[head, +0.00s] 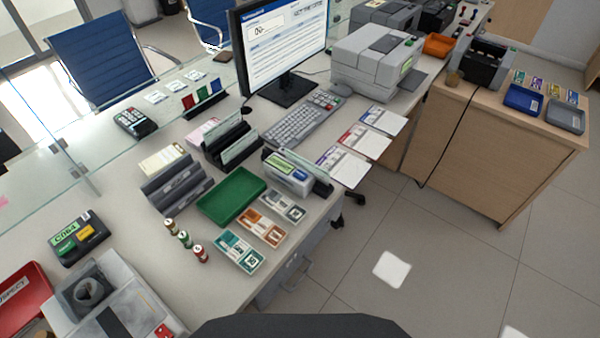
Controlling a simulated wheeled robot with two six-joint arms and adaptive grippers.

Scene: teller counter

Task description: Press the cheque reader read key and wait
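A black box (78,238) at the left has a lit green display reading something like "CD64", with a green and a yellow key; I cannot tell for sure which device carries the read key. Neither of my grippers shows in the head view.
A green tray (231,195), dark card racks (176,183), banknote bundles (240,251) and small coin rolls (185,238) crowd the counter. A monitor (285,45), keyboard (302,118) and printer (376,62) stand farther back. A glass screen edges the left.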

